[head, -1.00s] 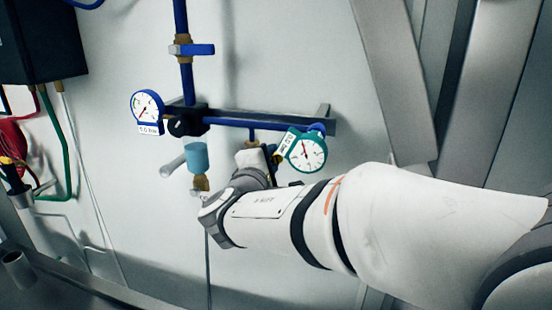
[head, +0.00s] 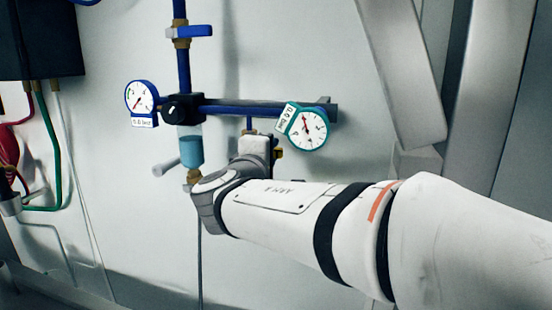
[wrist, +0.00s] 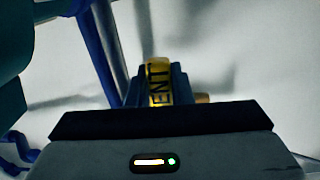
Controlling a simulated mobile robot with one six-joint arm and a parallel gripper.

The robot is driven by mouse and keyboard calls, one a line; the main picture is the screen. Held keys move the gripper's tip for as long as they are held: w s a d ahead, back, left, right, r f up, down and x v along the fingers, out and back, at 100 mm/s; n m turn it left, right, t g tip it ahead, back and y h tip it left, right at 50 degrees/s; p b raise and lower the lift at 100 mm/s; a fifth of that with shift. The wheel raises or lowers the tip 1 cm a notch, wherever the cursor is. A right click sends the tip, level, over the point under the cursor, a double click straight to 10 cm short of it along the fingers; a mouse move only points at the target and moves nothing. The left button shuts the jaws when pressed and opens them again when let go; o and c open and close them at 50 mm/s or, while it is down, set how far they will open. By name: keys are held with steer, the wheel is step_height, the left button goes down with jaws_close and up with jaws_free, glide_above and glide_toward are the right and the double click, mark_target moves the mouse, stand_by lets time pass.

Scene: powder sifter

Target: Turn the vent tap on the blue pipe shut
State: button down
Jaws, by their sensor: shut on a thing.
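The vent tap has a yellow lever (wrist: 158,78) with black letters reading "ENT" in the wrist view, its first letter hidden. My gripper (head: 272,148) is shut on this lever, with a dark finger on each side of it. In the head view the gripper's body and wrist hide most of the tap. A blue pipe (head: 240,108) runs sideways across the wall, and a thin blue branch drops from it towards the gripper. Whether the tap stands open or shut cannot be told from these views.
A teal-rimmed gauge (head: 307,129) hangs close to the right of my gripper. A blue-rimmed gauge (head: 140,98) and a light-blue cup (head: 191,150) are to the left. A blue-handled valve (head: 190,32) is above. Slanted grey beams (head: 398,75) stand at the right.

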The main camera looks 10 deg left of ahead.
steer(key=c, duration=1.3)
jaws_free()
steer(key=s, duration=0.2)
steer(key=s+b, duration=0.1)
steer(key=s, duration=0.2)
steer(key=s+a, duration=0.1)
steer(key=s, duration=0.1)
steer(key=shift+s+b, duration=0.4)
